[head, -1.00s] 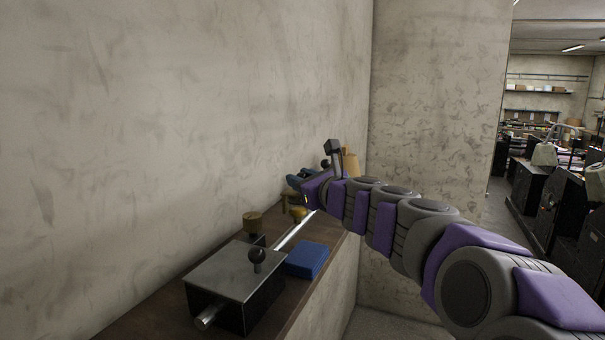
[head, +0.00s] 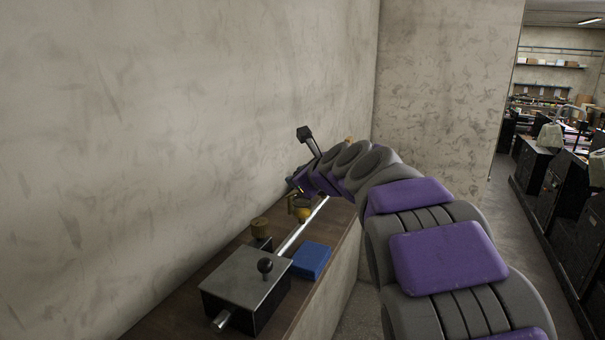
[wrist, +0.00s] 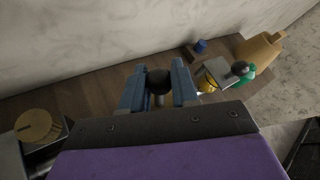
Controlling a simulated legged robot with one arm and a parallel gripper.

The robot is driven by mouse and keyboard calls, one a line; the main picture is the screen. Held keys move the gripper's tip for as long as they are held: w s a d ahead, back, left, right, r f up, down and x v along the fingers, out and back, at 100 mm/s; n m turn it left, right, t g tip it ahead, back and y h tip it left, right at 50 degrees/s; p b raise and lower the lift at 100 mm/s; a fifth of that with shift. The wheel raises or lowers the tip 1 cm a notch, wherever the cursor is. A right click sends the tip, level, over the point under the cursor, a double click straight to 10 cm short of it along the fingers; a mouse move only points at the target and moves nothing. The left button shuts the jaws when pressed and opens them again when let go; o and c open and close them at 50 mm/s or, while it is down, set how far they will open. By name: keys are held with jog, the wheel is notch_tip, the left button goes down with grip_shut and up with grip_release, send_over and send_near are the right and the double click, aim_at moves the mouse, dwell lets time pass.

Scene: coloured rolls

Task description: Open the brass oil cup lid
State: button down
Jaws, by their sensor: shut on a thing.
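In the wrist view, the two blue fingers of my gripper (wrist: 159,66) are closed on either side of a black ball knob (wrist: 158,82) on a short pale stem. In the head view my gripper (head: 294,181) is mostly hidden behind my arm. Another brass cup-like piece (head: 302,209) sits beside the steel rod below my gripper. I cannot tell which brass piece the held knob belongs to.
A grey-topped box with a black knob (head: 245,280) and a blue block (head: 311,260) are on the narrow wooden bench. A steel rod (head: 290,240) runs along it. The concrete wall is close behind. A tan bottle-shaped object (wrist: 262,48) and a green piece (wrist: 247,77) lie beyond my gripper.

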jog(key=a+h, duration=0.1)
jog(key=n+g+h, duration=0.1)
jog(key=shift+w+a+r+g+h, duration=0.2)
jog(key=shift+w+a+g+h, duration=0.1)
jog(key=shift+w+a, duration=0.05)
jog(key=shift+w+a+f+n+g+h, duration=0.1)
jog(key=shift+w+a+n+g+h, duration=0.15)
jog(key=shift+a+n+g+h, duration=0.6)
jog(key=shift+h, duration=0.45)
jog(key=c, duration=1.2)
grip_release()
jog(key=shift+w, duration=0.1)
jog(key=o, duration=0.3)
jog(key=shift+w+a, duration=0.1)
jog(key=v, duration=1.2)
jog(key=shift+a, duration=0.1)
jog(key=shift+o, duration=0.2)
jog(key=shift+f, duration=0.1)
